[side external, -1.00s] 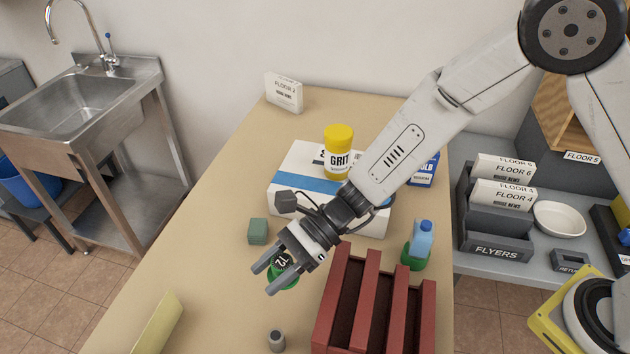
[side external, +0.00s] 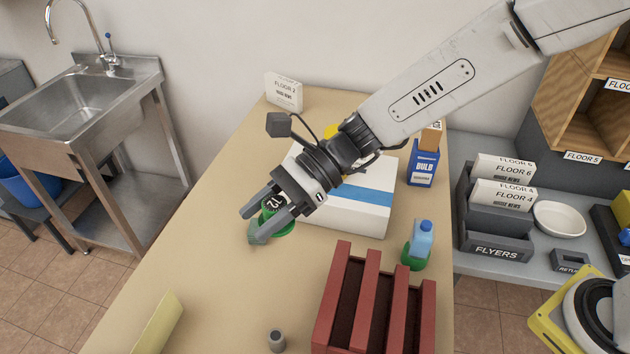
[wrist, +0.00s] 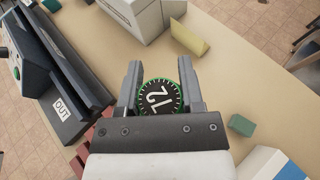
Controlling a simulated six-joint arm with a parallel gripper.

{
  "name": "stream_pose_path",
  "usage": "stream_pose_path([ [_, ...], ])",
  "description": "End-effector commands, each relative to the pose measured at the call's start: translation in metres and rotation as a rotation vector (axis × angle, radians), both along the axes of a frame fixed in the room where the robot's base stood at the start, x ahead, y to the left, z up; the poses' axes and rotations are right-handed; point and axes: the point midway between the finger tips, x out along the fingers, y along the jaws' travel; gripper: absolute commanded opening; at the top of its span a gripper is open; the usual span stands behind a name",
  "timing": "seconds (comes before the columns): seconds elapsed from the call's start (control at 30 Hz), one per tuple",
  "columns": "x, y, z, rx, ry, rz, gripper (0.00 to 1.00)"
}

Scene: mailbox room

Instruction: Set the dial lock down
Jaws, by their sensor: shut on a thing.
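The dial lock (side external: 273,202) is a round black dial with white digits and a green rim. It also shows in the wrist view (wrist: 160,98), between the two fingers. My gripper (side external: 249,222) is shut on it and appears to hold it above the tan table (side external: 215,285), though the height is hard to judge. In the side view a finger covers part of the lock. In the wrist view my fingers (wrist: 160,68) lie along its left and right sides, with the dial face toward the camera.
A small green block (side external: 258,238) lies close below the fingertips in the side view. A white box with a blue stripe (side external: 360,210) stands right of my gripper. A red slotted rack (side external: 342,290) and a grey cylinder (side external: 276,340) are nearer.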

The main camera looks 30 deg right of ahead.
Motion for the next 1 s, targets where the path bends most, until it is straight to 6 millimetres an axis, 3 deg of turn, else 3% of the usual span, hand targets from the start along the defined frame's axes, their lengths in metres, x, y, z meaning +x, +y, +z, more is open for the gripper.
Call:
stream_pose_path([
  [0.27, 0.051, -0.023, 0.004, 0.001, -0.002, -0.059, 0.0],
  [0.47, 0.103, -0.057, 0.007, 0.0, -0.001, -0.123, 0.0],
  [0.7, 0.17, -0.121, 0.009, 0.001, -0.001, -0.213, 0.0],
  [1.0, 0.234, -0.217, 0.008, 0.0, -0.001, -0.324, 0.0],
])
